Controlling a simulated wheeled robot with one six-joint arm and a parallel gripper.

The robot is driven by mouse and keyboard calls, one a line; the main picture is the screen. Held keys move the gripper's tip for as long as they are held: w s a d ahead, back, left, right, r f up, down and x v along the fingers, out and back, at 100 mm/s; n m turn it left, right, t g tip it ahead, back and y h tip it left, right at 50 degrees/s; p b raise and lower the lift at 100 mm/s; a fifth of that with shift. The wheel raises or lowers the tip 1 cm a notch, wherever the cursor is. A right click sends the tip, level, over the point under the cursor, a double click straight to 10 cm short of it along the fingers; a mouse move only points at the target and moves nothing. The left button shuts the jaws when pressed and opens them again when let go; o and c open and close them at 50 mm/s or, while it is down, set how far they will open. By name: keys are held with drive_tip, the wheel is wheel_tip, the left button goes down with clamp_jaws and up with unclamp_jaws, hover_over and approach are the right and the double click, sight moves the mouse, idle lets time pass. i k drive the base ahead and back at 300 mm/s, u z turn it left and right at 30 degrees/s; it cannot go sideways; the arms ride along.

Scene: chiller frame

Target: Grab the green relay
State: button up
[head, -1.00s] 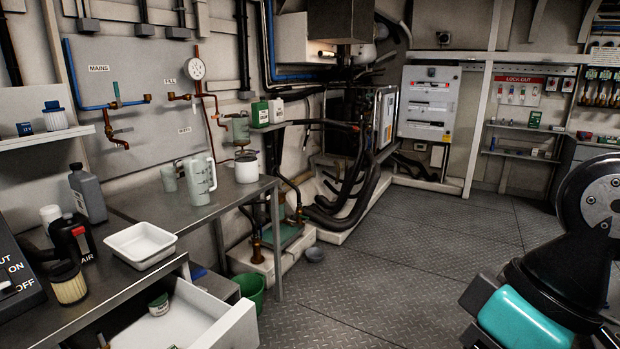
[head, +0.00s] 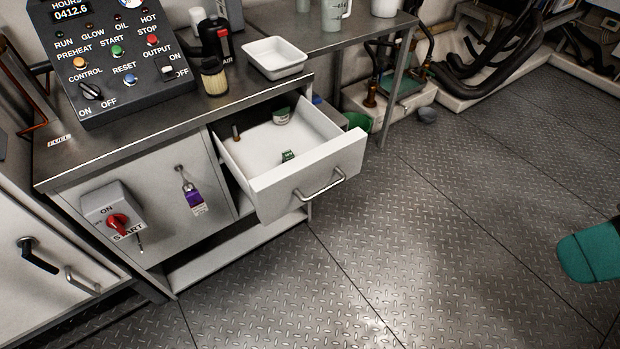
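A small green block (head: 288,155), which looks like the green relay, lies on the floor of the open white drawer (head: 308,188), close behind its front panel. It is small in the view and its lower part is hidden by the drawer front. My gripper is not in view. Only a teal and dark part of my arm shows at the right edge, well apart from the drawer.
The bench above carries a control panel (head: 120,60), a white tray (head: 274,59) and a filter (head: 214,77). The floor in front is clear.

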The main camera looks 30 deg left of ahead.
sight(287, 155)
drive_tip(key=u, duration=1.15)
drive_tip(key=k, duration=0.4)
drive_tip(key=u, duration=0.9)
drive_tip(key=i, duration=0.7)
drive_tip(key=z, duration=0.45)
drive_tip(key=i, duration=0.7)
drive_tip(key=z, duration=0.8)
